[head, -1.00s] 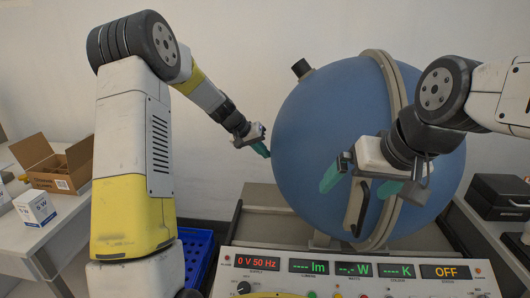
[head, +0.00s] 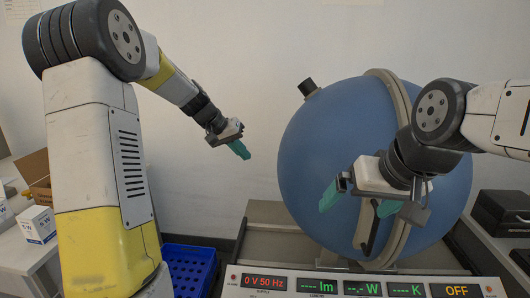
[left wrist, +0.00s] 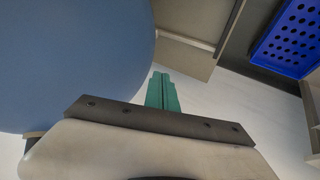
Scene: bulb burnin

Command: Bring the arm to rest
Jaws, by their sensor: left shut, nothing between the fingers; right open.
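My left gripper (head: 240,149) is to the left of the large blue sphere (head: 335,150) in the head view, apart from it. Its green fingers are together and empty, and they point down and to the right. In the left wrist view the shut fingers (left wrist: 162,92) show at the centre, with the blue sphere (left wrist: 70,60) at the left. My right gripper (head: 358,196) is in front of the sphere in the head view. Its green fingers are spread wide and nothing is between them. Whether it touches the sphere or its handle cannot be told.
A control panel (head: 228,281) with lit displays runs along the front, reading 0 V 50 Hz and OFF. A blue perforated crate (head: 190,268) is low at left. A white box (head: 38,225) and a cardboard box (head: 38,165) sit on the left table. A black case (head: 503,214) is at right.

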